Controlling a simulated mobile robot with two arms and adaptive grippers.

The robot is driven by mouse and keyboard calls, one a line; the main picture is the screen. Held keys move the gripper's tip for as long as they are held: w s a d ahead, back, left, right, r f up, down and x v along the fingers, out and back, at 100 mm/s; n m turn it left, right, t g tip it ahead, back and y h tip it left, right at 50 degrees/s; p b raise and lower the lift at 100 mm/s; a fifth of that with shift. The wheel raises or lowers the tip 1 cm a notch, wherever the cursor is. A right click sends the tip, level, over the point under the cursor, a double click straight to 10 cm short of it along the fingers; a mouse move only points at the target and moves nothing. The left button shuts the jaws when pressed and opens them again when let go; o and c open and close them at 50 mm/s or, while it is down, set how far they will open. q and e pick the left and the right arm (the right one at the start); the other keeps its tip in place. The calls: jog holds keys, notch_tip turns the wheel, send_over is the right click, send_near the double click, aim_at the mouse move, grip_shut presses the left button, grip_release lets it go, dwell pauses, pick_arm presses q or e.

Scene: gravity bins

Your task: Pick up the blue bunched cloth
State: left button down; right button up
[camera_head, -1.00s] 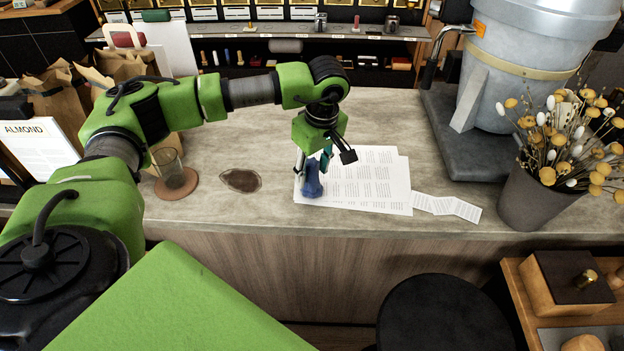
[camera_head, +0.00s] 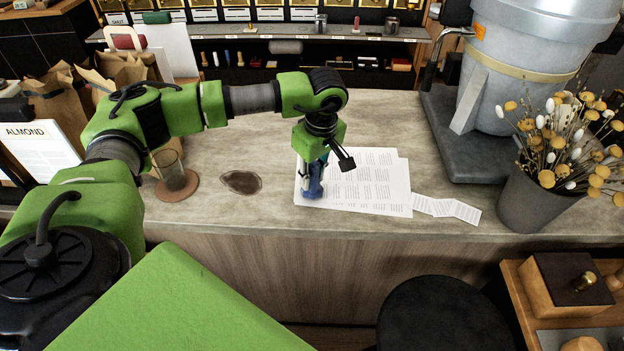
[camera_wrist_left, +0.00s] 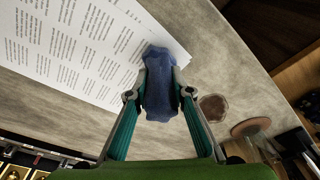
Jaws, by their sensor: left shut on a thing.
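The blue bunched cloth (camera_head: 315,182) is at the left edge of the printed sheets on the counter in the head view. It is partly hidden by my left gripper (camera_head: 312,178), which reaches down over it. In the left wrist view the cloth (camera_wrist_left: 160,85) lies lengthwise between the two fingers of my left gripper (camera_wrist_left: 160,93). The fingers are shut on it from both sides. The cloth looks to be at the paper's level; I cannot tell whether it is clear of the surface. My right gripper is in neither view.
Printed sheets (camera_head: 370,182) and a folded slip (camera_head: 447,208) lie on the counter (camera_head: 260,115). A brown stain (camera_head: 240,182) and a glass (camera_head: 172,170) on a round coaster are left of the cloth. A flower pot (camera_head: 535,198) and a large grey container (camera_head: 530,75) stand right.

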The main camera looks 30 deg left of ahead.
aim_at(312, 168)
pick_arm(q)
jog(key=shift+r, duration=0.3)
notch_tip(312, 168, up, 3)
jog(key=shift+s+f+b, duration=0.15)
jog(key=shift+f+b, duration=0.05)
jog(key=shift+b, duration=0.75)
jog(key=s+d+r+b, duration=0.1)
jog(key=s+d+r, duration=0.1)
jog(key=s+r, duration=0.2)
jog(key=s+d+r+b, duration=0.2)
jog(key=s+r, duration=0.3)
jog(key=s, duration=0.4)
jog(key=shift+d+r, duration=0.3)
jog(key=shift+d, duration=0.05)
